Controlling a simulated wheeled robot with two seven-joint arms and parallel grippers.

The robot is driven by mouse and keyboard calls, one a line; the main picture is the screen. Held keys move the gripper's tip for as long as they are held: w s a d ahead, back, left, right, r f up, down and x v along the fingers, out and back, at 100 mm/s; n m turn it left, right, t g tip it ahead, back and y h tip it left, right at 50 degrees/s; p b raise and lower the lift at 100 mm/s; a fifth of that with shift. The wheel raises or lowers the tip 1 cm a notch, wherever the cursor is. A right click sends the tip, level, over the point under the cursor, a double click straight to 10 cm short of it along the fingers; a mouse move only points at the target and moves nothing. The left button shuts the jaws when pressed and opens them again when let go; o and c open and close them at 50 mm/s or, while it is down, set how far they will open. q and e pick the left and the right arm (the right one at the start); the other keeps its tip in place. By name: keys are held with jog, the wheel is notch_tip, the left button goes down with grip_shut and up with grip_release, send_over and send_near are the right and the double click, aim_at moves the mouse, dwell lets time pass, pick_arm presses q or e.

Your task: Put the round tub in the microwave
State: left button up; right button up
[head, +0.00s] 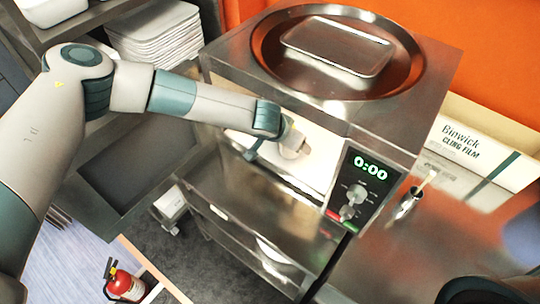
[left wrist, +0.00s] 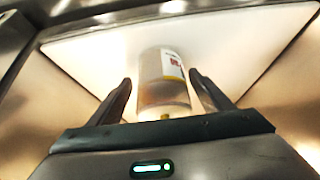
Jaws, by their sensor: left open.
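The round tub (left wrist: 162,85) is pale, with a white and yellow label. In the left wrist view it is between the two fingers of my left gripper (left wrist: 160,78), which is open, with a gap at the tub's left side. The tub is inside the lit microwave (left wrist: 250,40); in the head view a rounded beige part of it (head: 294,149) shows at the opening. My left gripper (head: 268,145) reaches into the steel microwave (head: 385,130), whose display reads 0:00. A dark panel (head: 130,165) at the left looks like its open door.
A metal tray (head: 338,47) lies in the round recess on top of the microwave. White stacked trays (head: 155,35) are at the upper left. A fire extinguisher (head: 125,284) is on the floor.

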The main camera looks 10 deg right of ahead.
pick_arm(q)
jog(key=b+v, duration=0.2)
jog(key=v, duration=0.1)
jog(key=b+v, duration=0.1)
jog(key=v, duration=0.1)
jog(key=shift+s+a+f, duration=0.25)
jog(key=shift+s+f, duration=0.05)
jog(key=s+a+b, duration=0.5)
jog(key=s+a, duration=0.2)
jog(key=a, duration=0.1)
jog(key=shift+s+r, duration=0.25)
jog(key=shift+s, duration=0.1)
pick_arm(e)
notch_tip(320, 180, down, 8)
jog(key=shift+a+f, duration=0.15)
jog(key=shift+a, duration=0.05)
jog(key=shift+a, duration=0.4)
jog(key=shift+d, duration=0.35)
